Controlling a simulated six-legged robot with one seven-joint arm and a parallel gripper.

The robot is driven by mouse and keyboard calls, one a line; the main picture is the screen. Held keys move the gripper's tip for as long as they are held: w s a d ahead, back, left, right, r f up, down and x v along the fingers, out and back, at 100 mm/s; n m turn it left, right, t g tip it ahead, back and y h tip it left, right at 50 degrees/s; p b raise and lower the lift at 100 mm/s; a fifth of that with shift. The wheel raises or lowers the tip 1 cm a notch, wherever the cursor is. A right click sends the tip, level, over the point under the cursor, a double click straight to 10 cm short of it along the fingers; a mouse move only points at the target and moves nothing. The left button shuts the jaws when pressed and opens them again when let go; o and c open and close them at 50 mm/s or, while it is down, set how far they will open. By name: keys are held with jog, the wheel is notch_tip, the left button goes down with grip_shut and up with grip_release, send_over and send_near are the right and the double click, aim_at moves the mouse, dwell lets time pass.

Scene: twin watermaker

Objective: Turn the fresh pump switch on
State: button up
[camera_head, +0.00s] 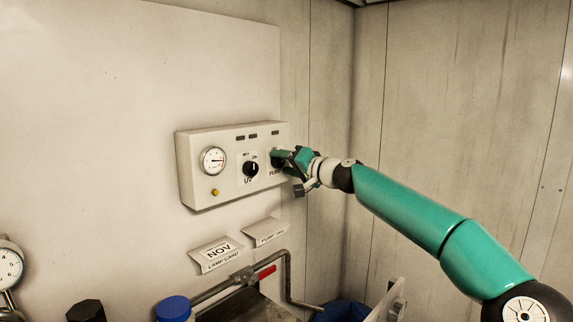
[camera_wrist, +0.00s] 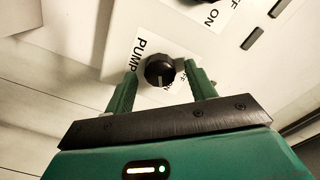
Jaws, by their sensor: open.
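The pump switch is a black round knob (camera_wrist: 160,70) on a white label reading PUMP, with ON partly visible beside it. My gripper (camera_wrist: 160,82) is open, with one green finger on each side of the knob. Whether the fingers touch the knob I cannot tell. In the head view my gripper (camera_head: 283,158) is at the right end of the white control box (camera_head: 232,190) and hides the pump knob there. The knob's light pointer mark shows in the wrist view, pointing toward my gripper.
The box also carries a UV knob (camera_head: 250,169), a round gauge (camera_head: 213,160) and a yellow button (camera_head: 214,192). Cards (camera_head: 215,254) hang below it. A pipe (camera_head: 288,280), a blue cap (camera_head: 174,308) and another gauge (camera_head: 10,266) are lower down. The wall at right is clear.

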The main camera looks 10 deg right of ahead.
jog(key=shift+d, duration=0.1)
jog(key=v, duration=1.3)
jog(key=shift+s+d, duration=0.2)
jog(key=shift+s, duration=0.05)
jog(key=shift+f, duration=0.1)
